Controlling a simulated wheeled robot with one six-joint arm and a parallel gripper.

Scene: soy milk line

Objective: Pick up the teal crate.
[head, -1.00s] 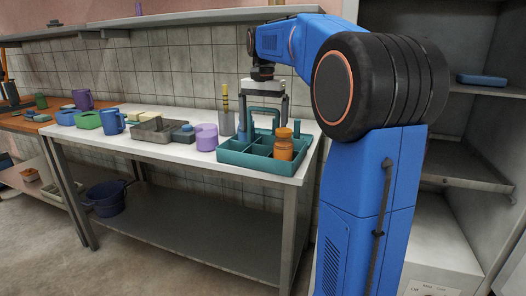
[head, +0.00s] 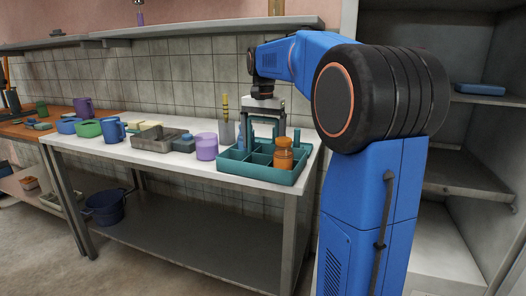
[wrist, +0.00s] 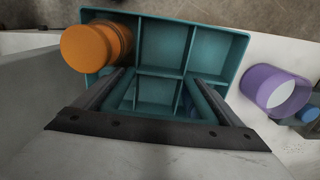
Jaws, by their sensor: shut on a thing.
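The teal crate (head: 262,173) stands on the right end of the white table, divided into compartments, with an upright handle (head: 263,126). My gripper (head: 264,135) is down over its middle, shut on the handle. In the wrist view, my fingers (wrist: 153,95) lie along both sides of the handle, and the crate's far wall (wrist: 180,25) and dividers show below. An orange jar (head: 283,160) stands in the crate's right part; it also shows in the wrist view (wrist: 92,47). My gripper hides part of the crate's back.
A purple cup (head: 206,147) stands close left of the crate. A grey tray (head: 155,141), mugs and bowls stand further left. A wall shelf (head: 205,32) runs above the table.

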